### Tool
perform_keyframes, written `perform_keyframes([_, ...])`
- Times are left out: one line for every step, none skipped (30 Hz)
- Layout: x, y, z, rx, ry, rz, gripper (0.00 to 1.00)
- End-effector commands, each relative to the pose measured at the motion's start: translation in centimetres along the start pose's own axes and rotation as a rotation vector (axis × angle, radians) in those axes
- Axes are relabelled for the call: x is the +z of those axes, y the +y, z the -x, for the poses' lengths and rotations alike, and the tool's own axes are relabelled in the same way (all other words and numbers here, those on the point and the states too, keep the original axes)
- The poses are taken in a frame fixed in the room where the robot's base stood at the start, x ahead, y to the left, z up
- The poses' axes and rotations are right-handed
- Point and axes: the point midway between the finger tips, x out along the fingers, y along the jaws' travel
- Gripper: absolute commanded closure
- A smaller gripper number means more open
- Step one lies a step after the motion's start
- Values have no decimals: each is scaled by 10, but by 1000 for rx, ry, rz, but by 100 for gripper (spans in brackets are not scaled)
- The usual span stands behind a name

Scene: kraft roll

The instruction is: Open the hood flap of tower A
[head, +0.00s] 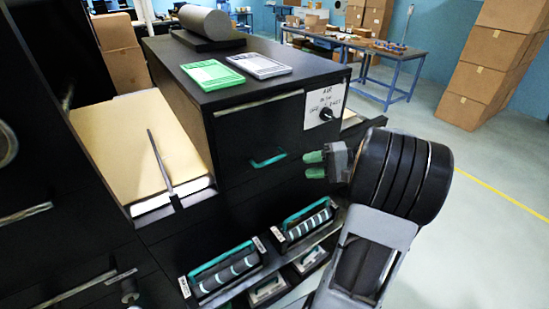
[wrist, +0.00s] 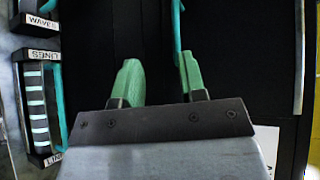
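The black tower (head: 215,115) stands in the middle of the head view. Its front flap (head: 245,140) looks shut and carries a teal bar handle (head: 268,159); no letter A is readable. My gripper (head: 314,164) is to the right of this handle, apart from it. In the wrist view my gripper (wrist: 159,78) has its two green fingers spread with nothing between them. The teal handle (wrist: 177,24) shows just beyond the right finger, in front of the dark flap face (wrist: 240,60).
Teal-handled rollers (head: 222,270) sit on a low shelf below, labelled LINES and WAVES in the wrist view. A kraft paper stack (head: 140,140) lies left. Open floor (head: 480,200) is at right.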

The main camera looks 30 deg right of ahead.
Motion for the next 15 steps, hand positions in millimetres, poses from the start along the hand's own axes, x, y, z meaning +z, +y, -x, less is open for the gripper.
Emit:
perform_keyframes([-7, 0, 12, -50, 26, 2, 62])
perform_keyframes([-10, -1, 17, -74, 38, 7, 62])
perform_keyframes([-12, -3, 21, -97, 49, 12, 62])
perform_keyframes([-14, -3, 22, -111, 54, 15, 62])
perform_keyframes([-15, -4, 21, -121, 58, 17, 62])
perform_keyframes([-16, -5, 19, -129, 62, 20, 62])
perform_keyframes([-17, -6, 16, -132, 64, 21, 62])
perform_keyframes([-17, -7, 11, -133, 65, 20, 62])
perform_keyframes([-17, -8, 4, -134, 63, 20, 62])
perform_keyframes([-17, -9, -2, -133, 63, 20, 62])
perform_keyframes([-18, -10, -8, -132, 62, 20, 62])
perform_keyframes([-18, -11, -16, -132, 62, 20, 62])
perform_keyframes([-18, -12, -22, -132, 62, 20, 62])
perform_keyframes([-18, -12, -28, -131, 61, 20, 62])
perform_keyframes([-19, -14, -36, -131, 62, 20, 62])
